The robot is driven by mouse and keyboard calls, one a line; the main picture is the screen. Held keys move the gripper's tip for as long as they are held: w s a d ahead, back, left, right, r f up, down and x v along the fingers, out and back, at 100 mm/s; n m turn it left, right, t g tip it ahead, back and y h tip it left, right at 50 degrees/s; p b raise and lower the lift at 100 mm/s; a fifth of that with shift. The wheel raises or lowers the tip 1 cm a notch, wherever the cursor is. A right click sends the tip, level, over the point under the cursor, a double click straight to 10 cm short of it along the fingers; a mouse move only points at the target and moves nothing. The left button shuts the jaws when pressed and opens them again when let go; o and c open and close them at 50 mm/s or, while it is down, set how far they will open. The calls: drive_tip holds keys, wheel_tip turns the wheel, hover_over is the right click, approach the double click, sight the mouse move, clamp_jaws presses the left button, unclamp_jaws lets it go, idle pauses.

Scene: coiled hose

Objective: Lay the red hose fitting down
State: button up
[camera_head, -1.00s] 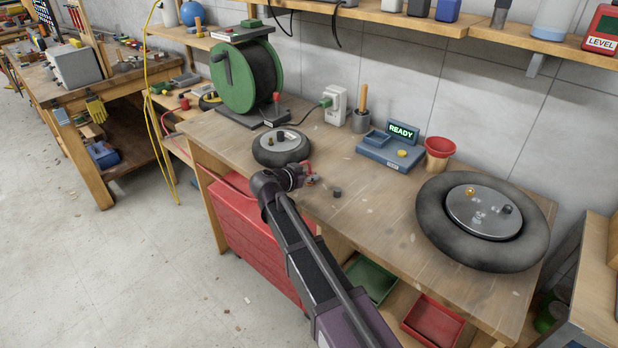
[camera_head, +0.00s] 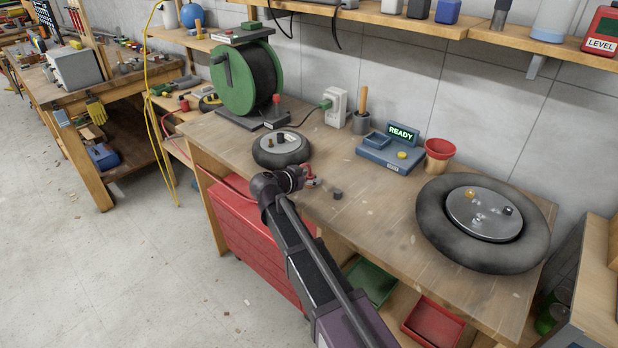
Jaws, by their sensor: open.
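The red hose fitting (camera_head: 309,171) shows at the end of my arm, just above or on the wooden bench near its front edge. My gripper (camera_head: 308,181) is beside it and is open. The gripper's dark wrist hides part of the fitting, so I cannot tell whether the fitting touches the bench or a finger. A red hose (camera_head: 228,180) runs along the left front of the bench toward my wrist.
A small wheel (camera_head: 281,150) lies just behind my gripper. A small black cap (camera_head: 337,194) is to its right. A blue device reading READY (camera_head: 390,154), a red funnel (camera_head: 438,152) and a large tyre (camera_head: 440,235) stand further right. The bench between the cap and tyre is clear.

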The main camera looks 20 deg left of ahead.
drive_tip(key=p+v, duration=0.4)
drive_tip(key=v, duration=0.8)
drive_tip(key=shift+r+p, duration=0.2)
drive_tip(key=shift+p, duration=0.1)
drive_tip(key=shift+d, duration=0.1)
drive_tip(key=shift+r, duration=0.1)
